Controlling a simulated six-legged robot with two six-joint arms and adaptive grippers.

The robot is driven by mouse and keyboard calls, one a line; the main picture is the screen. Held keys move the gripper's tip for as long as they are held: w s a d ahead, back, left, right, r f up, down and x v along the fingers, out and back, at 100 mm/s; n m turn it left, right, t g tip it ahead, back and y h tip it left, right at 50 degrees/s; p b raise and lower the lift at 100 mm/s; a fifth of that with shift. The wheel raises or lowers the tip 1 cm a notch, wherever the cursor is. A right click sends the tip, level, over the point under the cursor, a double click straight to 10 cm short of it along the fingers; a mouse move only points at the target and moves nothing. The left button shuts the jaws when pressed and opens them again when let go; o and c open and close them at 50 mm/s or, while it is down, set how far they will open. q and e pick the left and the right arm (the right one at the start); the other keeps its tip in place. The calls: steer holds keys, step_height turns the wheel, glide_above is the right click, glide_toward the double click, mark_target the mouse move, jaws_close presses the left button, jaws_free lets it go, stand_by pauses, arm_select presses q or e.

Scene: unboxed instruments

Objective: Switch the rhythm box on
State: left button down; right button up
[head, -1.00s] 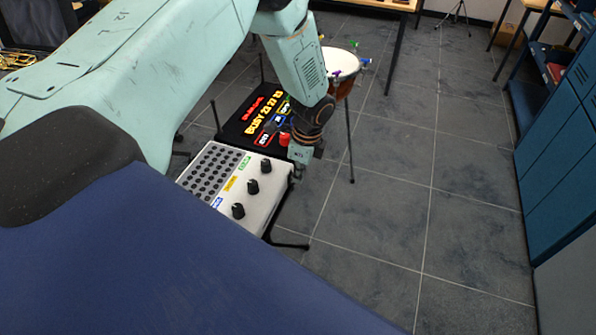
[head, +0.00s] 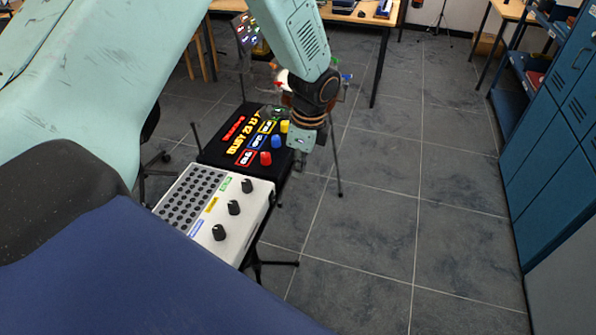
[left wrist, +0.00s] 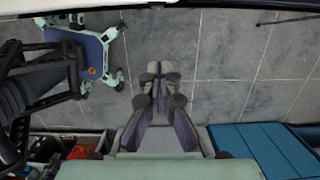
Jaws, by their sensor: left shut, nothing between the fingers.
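Two boxes with knobs stand side by side, and I cannot tell by label which is the rhythm box. One is a white box (head: 200,176) with a grid of dark holes, coloured labels and three black knobs. Behind it is a black box (head: 218,150) with red and yellow lettering and a red knob (head: 265,158), a blue knob (head: 276,142) and a yellow knob (head: 284,127). My left gripper (head: 299,166) is just right of the black box, apart from its knobs. In the left wrist view its fingers (left wrist: 160,68) are together and empty, over floor. My right gripper is out of view.
Blue cabinets (head: 555,150) line the right side. A wooden table (head: 350,14) stands at the back. Drums behind the arm are partly hidden. Thin black stand legs (head: 278,263) reach onto the floor. The tiled floor (head: 400,180) between is clear.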

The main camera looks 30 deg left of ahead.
mark_target(273, 198)
arm_select(q)
steer(key=w+d+f+g+y+b, duration=0.1)
steer(key=d+f+y+b, duration=0.3)
steer(key=d+y+b, duration=0.1)
steer(key=y+b, duration=0.1)
steer(key=b, duration=0.1)
steer(key=shift+w+d+b, duration=0.15)
steer(key=shift+d+b, duration=0.25)
steer(key=shift+f, duration=0.1)
stand_by(0.4)
steer(key=shift+s+a+r+x, duration=0.2)
steer(key=shift+a+r+x, duration=0.15)
steer(key=shift+x, duration=1.75)
steer(key=shift+s+a+r+x, duration=0.25)
steer(key=shift+a+x, duration=0.15)
steer(key=shift+x, duration=1.7)
steer(key=shift+s+a+r+x, duration=0.15)
steer(key=shift+a+r+x, duration=0.2)
steer(key=shift+x, duration=1.8)
